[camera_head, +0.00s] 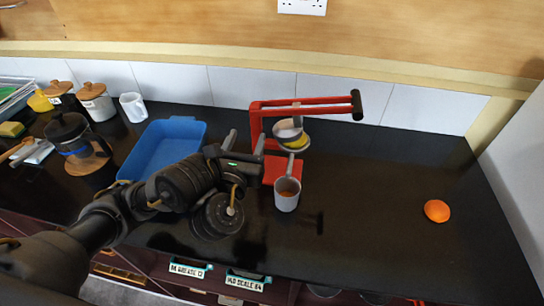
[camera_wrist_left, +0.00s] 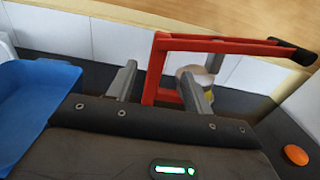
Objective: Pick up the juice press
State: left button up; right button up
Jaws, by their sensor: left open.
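The juice press (camera_head: 310,108) has a red frame, a long red lever with a black knob, and a grey cup part. It stands upright on the counter right of centre in the head view. In the left wrist view the red press (camera_wrist_left: 230,46) rises beyond the fingers. My left gripper (camera_head: 246,141) is open, its two fingers on either side of the press's upright as seen from the wrist (camera_wrist_left: 158,88). I cannot tell whether the fingers touch it. Part of the press's base is hidden behind my gripper. My right gripper is not in view.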

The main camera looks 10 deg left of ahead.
aim_at(255, 119)
pick_arm(q)
jog(key=w, duration=0.2)
jog(key=shift+w, duration=0.35)
jog(key=shift+w+a+f, duration=0.1)
jog(key=shift+w+a, duration=0.1)
jog(key=shift+w, duration=1.4)
jog(key=shift+w+d, duration=0.15)
jog(key=shift+w, duration=1.2)
jog(key=shift+w+d, duration=0.1)
jog(key=shift+w, duration=1.25)
jog(key=shift+s+a, duration=0.1)
jog(key=shift+c, duration=0.9)
grip_shut()
